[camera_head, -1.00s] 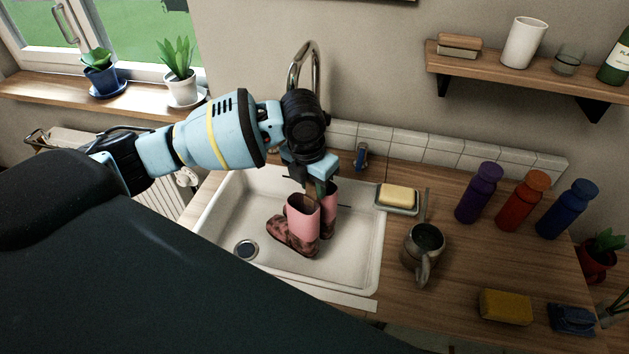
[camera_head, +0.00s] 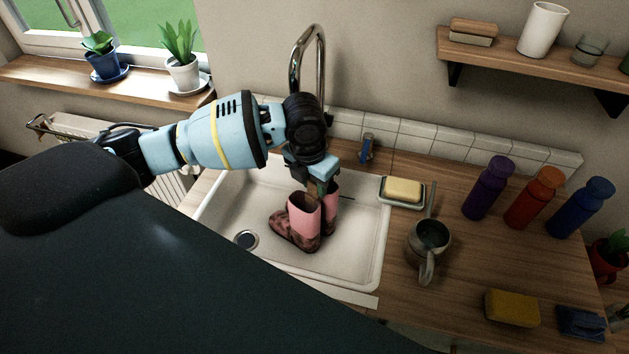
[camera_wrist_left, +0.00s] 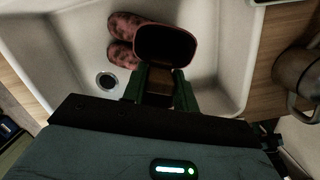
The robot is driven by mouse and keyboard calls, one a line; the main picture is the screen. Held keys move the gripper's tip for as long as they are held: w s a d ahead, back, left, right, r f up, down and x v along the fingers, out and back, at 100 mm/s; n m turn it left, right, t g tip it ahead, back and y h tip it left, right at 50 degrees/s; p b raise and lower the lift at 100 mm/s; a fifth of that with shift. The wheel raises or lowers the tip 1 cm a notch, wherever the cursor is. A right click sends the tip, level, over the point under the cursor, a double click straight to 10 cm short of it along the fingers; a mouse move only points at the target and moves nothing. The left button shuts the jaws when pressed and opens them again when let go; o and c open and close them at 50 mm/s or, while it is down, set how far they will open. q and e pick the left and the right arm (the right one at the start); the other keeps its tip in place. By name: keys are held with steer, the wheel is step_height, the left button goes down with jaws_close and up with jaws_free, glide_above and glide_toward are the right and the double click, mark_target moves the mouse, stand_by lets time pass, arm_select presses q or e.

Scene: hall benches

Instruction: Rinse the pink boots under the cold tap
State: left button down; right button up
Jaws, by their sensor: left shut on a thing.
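The pink boots (camera_head: 305,218), with dark mottled feet, stand upright side by side in the white sink (camera_head: 360,247). A blue tap handle (camera_head: 367,148) sits by the tiles. No water shows. My right gripper is out of view.
A soap dish (camera_head: 402,192) with yellow soap stands at the sink's right edge, beside a metal jug (camera_head: 428,245). Purple, red and blue bottles (camera_head: 533,200) line the back right. A yellow sponge (camera_head: 512,307) lies at the front right. A shelf (camera_head: 540,68) hangs above.

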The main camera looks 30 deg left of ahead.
arm_select(q)
steer(key=shift+f, duration=0.15)
steer(key=c, duration=1)
jaws_free()
steer(key=r, duration=0.5)
steer(key=s+r, duration=0.1)
steer(key=r, duration=0.1)
steer(key=shift+s+a+r, duration=0.1)
steer(key=shift+r, duration=0.25)
steer(key=shift+s, duration=0.1)
